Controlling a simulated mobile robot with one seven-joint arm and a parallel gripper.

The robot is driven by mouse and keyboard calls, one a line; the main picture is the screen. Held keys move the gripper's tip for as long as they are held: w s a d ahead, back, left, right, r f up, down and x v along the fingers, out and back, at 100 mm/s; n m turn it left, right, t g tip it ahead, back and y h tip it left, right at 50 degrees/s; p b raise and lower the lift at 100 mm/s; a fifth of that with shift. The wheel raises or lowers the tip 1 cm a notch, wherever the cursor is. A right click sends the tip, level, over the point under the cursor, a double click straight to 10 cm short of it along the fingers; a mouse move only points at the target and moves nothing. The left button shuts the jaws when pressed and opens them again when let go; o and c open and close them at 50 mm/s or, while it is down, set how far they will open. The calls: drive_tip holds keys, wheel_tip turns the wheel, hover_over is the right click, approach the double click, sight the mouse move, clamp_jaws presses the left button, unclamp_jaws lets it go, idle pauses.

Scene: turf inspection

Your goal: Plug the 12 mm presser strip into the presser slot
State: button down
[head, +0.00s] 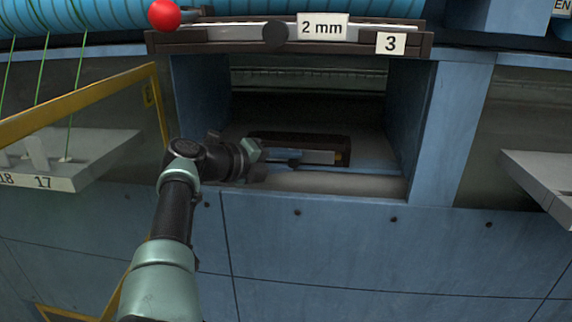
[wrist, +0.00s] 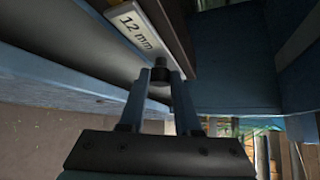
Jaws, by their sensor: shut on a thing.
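The 12 mm presser strip (wrist: 128,25) is a dark bar with a pale face labelled "12 mm". In the head view the strip (head: 298,142) lies roughly level inside the recess, low down and close to the recess floor. My gripper (wrist: 160,82) is shut on the strip's short black knob, one finger on each side. In the head view my gripper (head: 277,160) reaches into the recess from the left. I cannot tell the presser slot apart in either view, nor whether the strip touches it.
Blue side walls (head: 410,115) bound the recess. Above it a "2 mm" strip (head: 323,27) with a black knob sits over a "3" label (head: 390,43). A red ball (head: 164,15) is at upper left. A yellow-framed clear panel (head: 95,130) stands left of my arm.

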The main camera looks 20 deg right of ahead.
drive_tip(key=shift+w+d+b, duration=0.15)
drive_tip(key=shift+b, duration=0.55)
drive_tip(key=c, duration=0.5)
unclamp_jaws()
